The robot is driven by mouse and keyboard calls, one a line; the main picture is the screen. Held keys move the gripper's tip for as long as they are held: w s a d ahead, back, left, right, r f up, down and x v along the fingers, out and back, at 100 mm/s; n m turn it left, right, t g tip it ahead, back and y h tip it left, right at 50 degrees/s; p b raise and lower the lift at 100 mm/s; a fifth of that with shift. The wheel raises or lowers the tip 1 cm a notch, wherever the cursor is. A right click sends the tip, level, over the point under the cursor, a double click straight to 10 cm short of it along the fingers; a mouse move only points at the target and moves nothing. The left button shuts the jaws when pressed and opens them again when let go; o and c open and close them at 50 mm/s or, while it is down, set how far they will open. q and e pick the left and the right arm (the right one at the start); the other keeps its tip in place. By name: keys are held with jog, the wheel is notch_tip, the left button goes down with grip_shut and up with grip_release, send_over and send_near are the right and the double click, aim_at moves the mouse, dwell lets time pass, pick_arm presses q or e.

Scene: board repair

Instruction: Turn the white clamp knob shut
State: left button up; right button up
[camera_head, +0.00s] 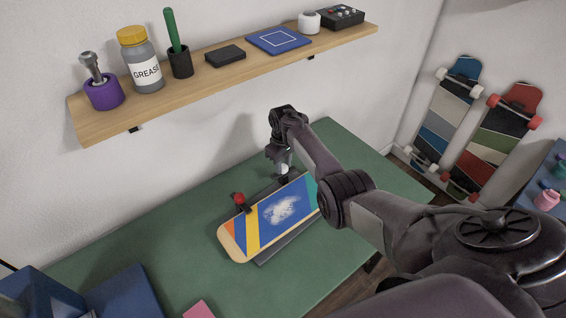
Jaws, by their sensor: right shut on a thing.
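The skateboard deck (260,225), with blue, yellow and orange stripes and a pale patch, lies on a dark clamp stand on the green workbench. A red knob (238,198) stands on a clamp at the deck's back left edge. My right gripper (283,165) points down over the deck's far right end, shut on the white clamp knob (285,158). The fingers hide most of this knob, so its turn angle cannot be told. My right arm covers the deck's right end. My left gripper is not in view.
A wooden shelf (217,70) on the wall holds a grease jar (140,62), a purple cup (104,93) and other items. Blue boxes (126,293) and a pink block (200,310) lie at the bench's front left. Two skateboards lean at the right.

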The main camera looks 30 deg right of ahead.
jog(key=m, duration=0.3)
jog(key=shift+r+m, duration=0.1)
jog(key=shift+m, duration=0.3)
jog(key=m, duration=0.3)
jog(key=shift+m+p, duration=0.3)
jog(key=shift+p, duration=0.05)
jog(key=m, duration=0.3)
jog(key=shift+m, duration=0.3)
jog(key=shift+m+b, duration=0.3)
jog(key=shift+m, duration=1.6)
jog(key=o, duration=1)
jog(key=shift+c, duration=0.2)
